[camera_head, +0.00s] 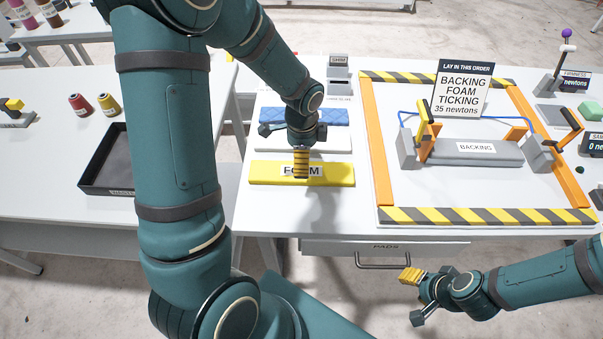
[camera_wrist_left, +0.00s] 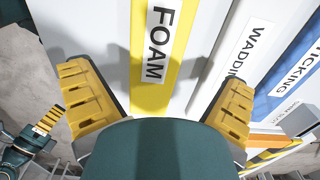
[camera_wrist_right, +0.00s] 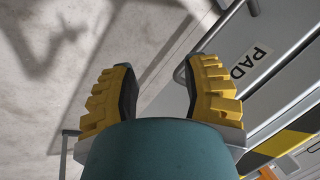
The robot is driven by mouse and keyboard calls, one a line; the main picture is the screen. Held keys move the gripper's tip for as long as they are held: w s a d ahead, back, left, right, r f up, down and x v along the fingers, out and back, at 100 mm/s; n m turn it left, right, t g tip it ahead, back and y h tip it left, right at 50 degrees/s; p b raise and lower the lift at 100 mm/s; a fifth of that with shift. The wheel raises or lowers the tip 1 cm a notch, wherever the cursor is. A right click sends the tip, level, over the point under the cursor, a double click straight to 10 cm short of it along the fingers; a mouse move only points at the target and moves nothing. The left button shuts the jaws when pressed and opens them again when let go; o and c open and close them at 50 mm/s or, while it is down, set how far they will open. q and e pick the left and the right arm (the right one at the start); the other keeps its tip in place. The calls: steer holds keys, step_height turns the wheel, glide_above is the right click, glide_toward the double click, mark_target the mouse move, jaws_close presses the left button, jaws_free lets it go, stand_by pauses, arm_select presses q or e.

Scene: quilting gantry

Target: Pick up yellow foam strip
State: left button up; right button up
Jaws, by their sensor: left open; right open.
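The yellow foam strip (camera_head: 330,174) lies flat on the table, with a white label reading FOAM on its top. My left gripper (camera_head: 301,177) is above the strip, over its label. In the left wrist view, the foam strip (camera_wrist_left: 152,95) runs between the spread fingers of my left gripper (camera_wrist_left: 158,105), which is open and empty. I cannot tell whether its fingertips touch the strip. My right gripper (camera_head: 418,295) is open and empty in front of the table, below the drawer's level. It also shows open in the right wrist view (camera_wrist_right: 157,90).
Behind the foam lie a white wadding strip (camera_wrist_left: 232,60) and a blue ticking strip (camera_head: 330,116). To the right, a striped frame (camera_head: 381,150) holds a grey backing strip (camera_head: 480,160) between clamps. A drawer handle (camera_head: 383,265) juts from the table front. A black tray (camera_head: 95,185) stands left.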

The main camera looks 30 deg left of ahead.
arm_select(q)
steer(key=shift+s+f+b, duration=0.2)
steer(key=shift+f+b, duration=0.4)
steer(key=shift+f, duration=2.65)
steer(key=c, duration=0.7)
